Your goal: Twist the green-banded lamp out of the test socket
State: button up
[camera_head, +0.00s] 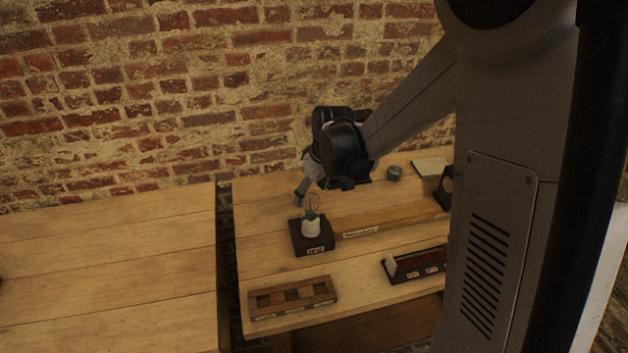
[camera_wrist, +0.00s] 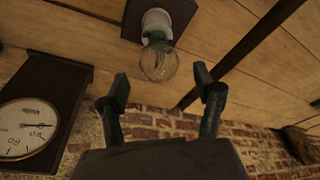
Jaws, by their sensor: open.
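The lamp is a clear glass bulb (camera_wrist: 158,64) with a green band (camera_wrist: 157,36) at its base. It stands upright in a white socket (camera_head: 310,229) on a dark labelled block (camera_head: 313,246); the glass also shows in the head view (camera_head: 313,202). My gripper (camera_wrist: 163,90) is open and empty. In the wrist view its two fingers are spread wide, with the bulb ahead of the gap between them and not touching. In the head view my gripper (camera_head: 301,190) is beside and behind the bulb, at its upper left, with one finger mostly hidden.
A dial gauge in a dark case (camera_wrist: 28,128) stands left in the wrist view. A slotted wooden tray (camera_head: 292,298) sits at the table's front, and a dark rack (camera_head: 415,265) at the right. A brick wall (camera_head: 200,100) rises behind. The left table (camera_head: 110,255) looks bare.

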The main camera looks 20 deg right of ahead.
jog(key=shift+x, duration=2.15)
jog(key=c, duration=1.5)
jog(key=n+b, duration=0.1)
jog(key=n, duration=0.1)
jog(key=n+y+b, duration=0.1)
jog(key=n, duration=0.1)
jog(key=shift+s+a+n+g, duration=0.15)
jog(key=shift+n+g, duration=0.15)
jog(key=shift+g, duration=0.1)
jog(key=shift+n, duration=0.9)
jog(key=shift+b, duration=0.3)
jog(key=n+g+b, duration=0.1)
jog(key=n, duration=0.2)
jog(key=shift+s+y, duration=0.1)
jog(key=shift+y, duration=0.3)
jog(key=shift+s+a+n+g+b, duration=0.15)
jog(key=shift+n+g+b, duration=0.35)
jog(key=shift+n, duration=1.2)
